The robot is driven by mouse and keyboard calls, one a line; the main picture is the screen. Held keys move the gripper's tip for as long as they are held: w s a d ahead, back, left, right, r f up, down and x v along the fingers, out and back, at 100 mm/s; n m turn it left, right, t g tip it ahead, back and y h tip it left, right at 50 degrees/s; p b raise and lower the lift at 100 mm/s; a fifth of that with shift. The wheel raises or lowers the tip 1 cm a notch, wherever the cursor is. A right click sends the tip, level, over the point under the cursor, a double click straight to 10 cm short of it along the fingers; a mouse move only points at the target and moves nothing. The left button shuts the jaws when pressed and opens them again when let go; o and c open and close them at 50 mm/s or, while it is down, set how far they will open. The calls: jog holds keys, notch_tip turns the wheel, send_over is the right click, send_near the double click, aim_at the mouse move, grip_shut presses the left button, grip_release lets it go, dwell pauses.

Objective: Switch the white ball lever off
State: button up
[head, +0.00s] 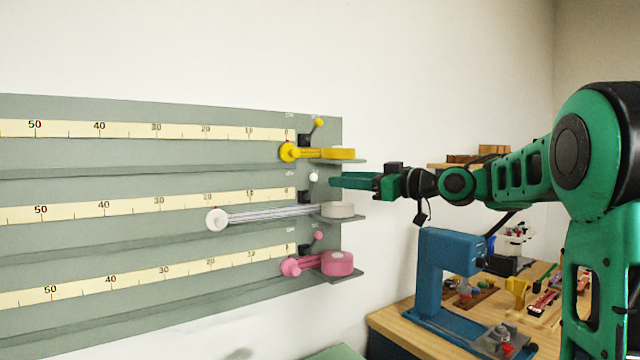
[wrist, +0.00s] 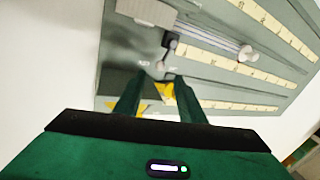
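The white ball lever (head: 313,177) is on the grey-green wall panel in the middle row. Its ball stands above a dark switch base (head: 303,196), which also shows in the wrist view (wrist: 170,42). My gripper (head: 333,181) is just right of the white ball in the head view, its fingers pointing at the panel. In the wrist view its two green fingers (wrist: 157,75) stand apart with a gap between the tips. The small white ball (wrist: 160,66) shows near that gap. I cannot tell whether a finger touches it.
A yellow ball lever (head: 320,122) is above and a pink ball lever (head: 319,236) below. A white tape reel (head: 338,210) sits on a ledge just below my gripper, its striped strip (head: 270,214) drawn left. A blue machine (head: 436,270) stands on the wooden table (head: 400,320).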

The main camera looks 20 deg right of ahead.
aim_at(317, 178)
jog(key=x, duration=0.7)
jog(key=shift+w+a+f, duration=0.1)
jog(key=shift+w+a, duration=0.1)
jog(key=shift+w, duration=0.05)
